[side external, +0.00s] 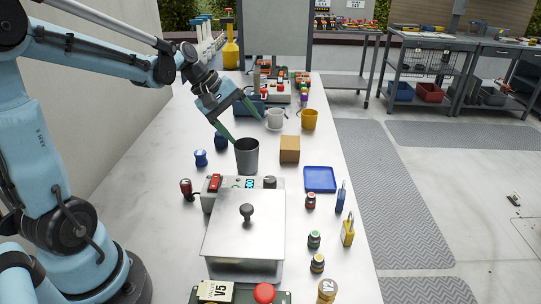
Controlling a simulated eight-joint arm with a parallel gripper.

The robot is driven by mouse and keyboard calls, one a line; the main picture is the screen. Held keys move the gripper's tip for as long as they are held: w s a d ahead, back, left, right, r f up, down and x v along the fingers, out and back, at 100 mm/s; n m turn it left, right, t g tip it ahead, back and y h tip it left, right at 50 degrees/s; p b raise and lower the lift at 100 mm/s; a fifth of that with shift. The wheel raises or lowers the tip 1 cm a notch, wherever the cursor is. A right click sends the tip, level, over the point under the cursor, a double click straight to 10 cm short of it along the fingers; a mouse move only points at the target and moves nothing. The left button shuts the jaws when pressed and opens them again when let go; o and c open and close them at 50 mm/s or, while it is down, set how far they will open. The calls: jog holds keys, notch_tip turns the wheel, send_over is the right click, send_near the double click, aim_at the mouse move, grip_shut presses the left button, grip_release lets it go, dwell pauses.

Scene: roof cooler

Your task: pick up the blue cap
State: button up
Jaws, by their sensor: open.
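A small blue piece with a paler band (201,158) stands on the white table left of a dark grey cup; it may be the blue cap, but it is too small to be sure. A second dark blue piece (221,141) sits just behind it to the right, close to my gripper's nearer finger and partly hidden. My gripper (247,129) is open and empty, its fingers spread wide and pointing down to the right. In the picture the nearer fingertip is just above the grey cup (247,160); I cannot tell whether they touch.
A tan box (290,149), a blue tray (320,179), a white cup (275,118) and a yellow mug (309,119) stand to the right. A lidded metal box (240,235) fills the front. Padlocks and small jars line the right edge. Bare table lies at left.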

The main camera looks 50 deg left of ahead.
jog(key=w+a+f+n+t+h, duration=0.1)
jog(key=w+a+f+n+h, duration=0.15)
jog(key=a+n, duration=0.4)
jog(key=n+t+h, duration=0.2)
jog(key=n+t, duration=0.2)
jog(key=n, duration=0.4)
send_near(228, 145)
jog(key=r, duration=0.2)
jog(key=s+a+r, duration=0.1)
jog(key=shift+r+m, duration=0.1)
jog(key=shift+m, duration=0.15)
jog(key=shift+s+a+f, duration=0.2)
jog(key=shift+f, duration=0.2)
jog(key=x, duration=0.6)
jog(key=shift+w+d, duration=0.1)
jog(key=shift+w, duration=0.15)
jog(key=shift+x, duration=2.7)
jog(key=shift+w+r, duration=0.1)
jog(key=shift+r, duration=0.05)
jog(key=shift+c, duration=0.2)
